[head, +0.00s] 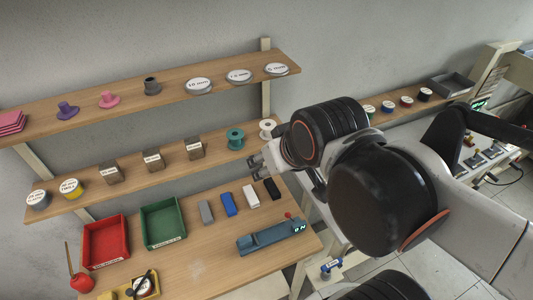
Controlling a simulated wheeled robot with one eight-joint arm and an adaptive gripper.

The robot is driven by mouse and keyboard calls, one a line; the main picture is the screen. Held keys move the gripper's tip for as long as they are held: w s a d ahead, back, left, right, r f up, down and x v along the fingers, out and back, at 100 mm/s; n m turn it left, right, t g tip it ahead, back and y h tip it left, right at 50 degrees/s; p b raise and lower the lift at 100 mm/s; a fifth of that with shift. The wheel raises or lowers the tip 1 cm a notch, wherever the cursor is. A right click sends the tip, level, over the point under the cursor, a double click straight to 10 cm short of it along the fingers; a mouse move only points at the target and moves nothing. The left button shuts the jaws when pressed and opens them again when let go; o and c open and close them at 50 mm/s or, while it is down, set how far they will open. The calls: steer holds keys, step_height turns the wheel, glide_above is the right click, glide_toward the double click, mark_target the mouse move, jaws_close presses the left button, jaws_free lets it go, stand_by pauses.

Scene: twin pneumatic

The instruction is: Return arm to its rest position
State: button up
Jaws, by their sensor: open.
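My arm reaches in from the right, with its dark joints in front of the shelves. My gripper (261,165) is at the left end of the arm, small and partly hidden by the wrist. It is open, and I see nothing held in it. It appears in front of the right end of the middle shelf (120,190), just below a white spool (267,129) in the picture. I cannot tell how far it is from the shelf.
The workbench (195,268) below holds a red bin (105,256), a green bin (163,241), several small blocks and a blue-grey device (270,239).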

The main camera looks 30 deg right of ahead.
steer(key=shift+f, duration=0.15)
step_height(320, 180, down, 26)
steer(key=b, duration=2.6)
steer(key=shift+f+b, duration=0.15)
steer(key=shift+b, duration=0.15)
